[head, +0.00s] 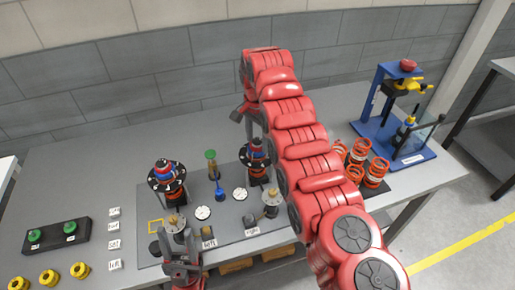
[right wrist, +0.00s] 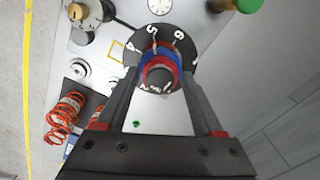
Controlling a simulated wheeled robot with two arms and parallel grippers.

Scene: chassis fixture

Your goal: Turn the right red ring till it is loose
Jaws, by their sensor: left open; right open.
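The right post (head: 256,172) carries a black numbered disc with red and blue rings above it. The right red ring (right wrist: 160,62) shows in the right wrist view next to a blue ring (right wrist: 152,50), under a dark round top. My right gripper (head: 250,122) is over this post. In the right wrist view its open fingers (right wrist: 160,78) stand on either side of the rings, with gaps visible. A similar left post (head: 168,180) has its own disc and rings. My left gripper (head: 180,242) is open and low at the front, by the "left" label.
Orange springs (head: 376,172) and a blue press (head: 395,120) stand at the right. White dials (head: 240,194) and a green-topped post (head: 211,160) are between the posts. Green buttons (head: 69,228) and yellow rings (head: 79,270) are at the left. The back left table is clear.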

